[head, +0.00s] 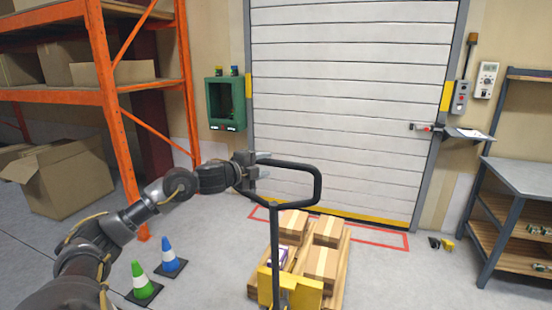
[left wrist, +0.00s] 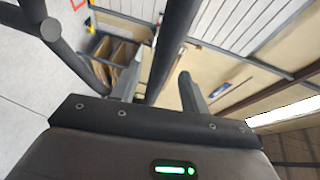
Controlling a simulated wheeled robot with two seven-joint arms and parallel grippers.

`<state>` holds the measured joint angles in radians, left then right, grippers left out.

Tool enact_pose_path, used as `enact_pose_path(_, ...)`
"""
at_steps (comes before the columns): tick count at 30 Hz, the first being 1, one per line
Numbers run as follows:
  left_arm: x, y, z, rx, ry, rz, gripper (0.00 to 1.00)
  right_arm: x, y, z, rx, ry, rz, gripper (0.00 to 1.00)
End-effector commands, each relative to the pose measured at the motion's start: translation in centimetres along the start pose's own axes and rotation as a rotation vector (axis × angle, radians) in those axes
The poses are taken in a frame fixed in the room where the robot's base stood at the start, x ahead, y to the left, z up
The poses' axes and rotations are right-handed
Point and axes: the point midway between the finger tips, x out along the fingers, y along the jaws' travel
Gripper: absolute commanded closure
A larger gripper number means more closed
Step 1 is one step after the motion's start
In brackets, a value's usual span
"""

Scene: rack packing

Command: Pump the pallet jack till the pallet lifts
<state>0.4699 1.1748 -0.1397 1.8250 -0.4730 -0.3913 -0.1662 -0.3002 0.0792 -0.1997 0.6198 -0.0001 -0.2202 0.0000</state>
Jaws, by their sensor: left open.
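The pallet jack's black loop handle (head: 319,184) stands upright in front of the door, above its shaft (head: 275,240) and yellow body (head: 300,291). A wooden pallet (head: 340,268) with cardboard boxes (head: 320,262) sits at the jack; the forks are hidden. My left gripper (head: 264,165) is at the left side of the loop, jaws open. In the left wrist view a dark handle bar (left wrist: 172,48) runs between the open fingers of my left gripper (left wrist: 160,90); contact cannot be told. My right gripper is not in view.
Green (head: 141,281) and blue (head: 168,254) cones stand at lower left by an orange rack (head: 112,110). A red floor outline (head: 385,233) lies before the shutter door (head: 350,100). A grey workbench (head: 520,176) stands at right. Floor right of the pallet is mostly clear.

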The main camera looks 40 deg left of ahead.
Motion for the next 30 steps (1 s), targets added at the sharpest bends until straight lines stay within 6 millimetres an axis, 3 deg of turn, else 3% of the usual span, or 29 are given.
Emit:
enact_pose_path(3, 2.3, -0.5, -0.1, -0.006, 0.001, -0.002, 0.55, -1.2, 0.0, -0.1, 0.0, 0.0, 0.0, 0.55)
enact_pose_path(9, 4.9, -0.2, -0.1, -0.002, 0.0, -0.001, 0.55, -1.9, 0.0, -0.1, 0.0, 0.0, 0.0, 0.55)
enact_pose_path(22, 5.9, 0.0, -0.1, 0.002, 0.001, 0.0, 0.55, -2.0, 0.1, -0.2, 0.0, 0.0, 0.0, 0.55)
enact_pose_path(30, 5.8, 0.0, -0.1, 0.001, 0.0, 0.0, 0.89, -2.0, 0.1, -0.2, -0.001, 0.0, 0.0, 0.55)
